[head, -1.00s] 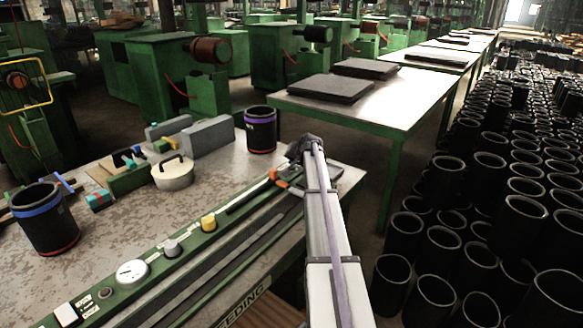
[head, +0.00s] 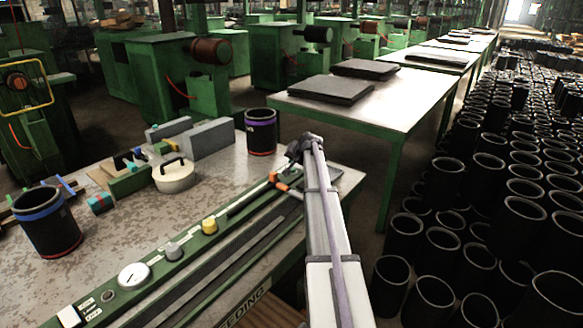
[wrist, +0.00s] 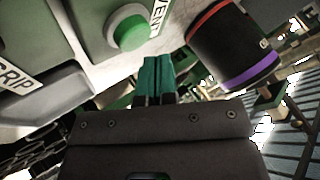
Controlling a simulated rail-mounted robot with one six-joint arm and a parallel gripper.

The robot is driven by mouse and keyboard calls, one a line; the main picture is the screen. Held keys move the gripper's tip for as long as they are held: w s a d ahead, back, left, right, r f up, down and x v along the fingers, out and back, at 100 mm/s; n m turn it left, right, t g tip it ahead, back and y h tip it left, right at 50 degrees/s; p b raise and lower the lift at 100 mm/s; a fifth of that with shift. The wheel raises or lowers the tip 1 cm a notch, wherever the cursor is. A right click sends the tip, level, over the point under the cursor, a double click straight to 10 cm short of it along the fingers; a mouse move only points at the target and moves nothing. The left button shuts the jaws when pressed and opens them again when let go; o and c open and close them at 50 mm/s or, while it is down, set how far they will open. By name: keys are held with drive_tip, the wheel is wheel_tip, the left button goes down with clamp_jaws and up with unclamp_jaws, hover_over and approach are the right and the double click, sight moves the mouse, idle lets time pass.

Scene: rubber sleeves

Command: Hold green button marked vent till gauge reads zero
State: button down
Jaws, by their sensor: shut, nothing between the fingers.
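The green button (wrist: 130,27) shows in the wrist view, set in a grey ring on a green panel, with a white VENT label (wrist: 158,17) beside it. My gripper (wrist: 155,62) has its teal fingers shut together with nothing between them. In that picture the fingertips are just below and right of the button, apart from it. In the head view my arm's end (head: 306,146) is at the far end of the green panel, and I cannot make out the button there. A white round dial (head: 134,275), which looks like the gauge, is on the panel; its reading is too small to tell.
A black sleeve with a purple band (head: 261,132) stands near my arm's end. A yellow knob (head: 209,225) and a grey knob (head: 173,251) are on the panel. A lidded pot (head: 174,176) and grey blocks (head: 208,138) stand behind. Many sleeves crowd the floor at right.

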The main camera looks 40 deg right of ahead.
sight(293, 168)
wheel_tip(293, 168, up, 5)
drive_tip(key=p, duration=0.5)
drive_tip(key=shift+r, duration=0.1)
idle(0.4)
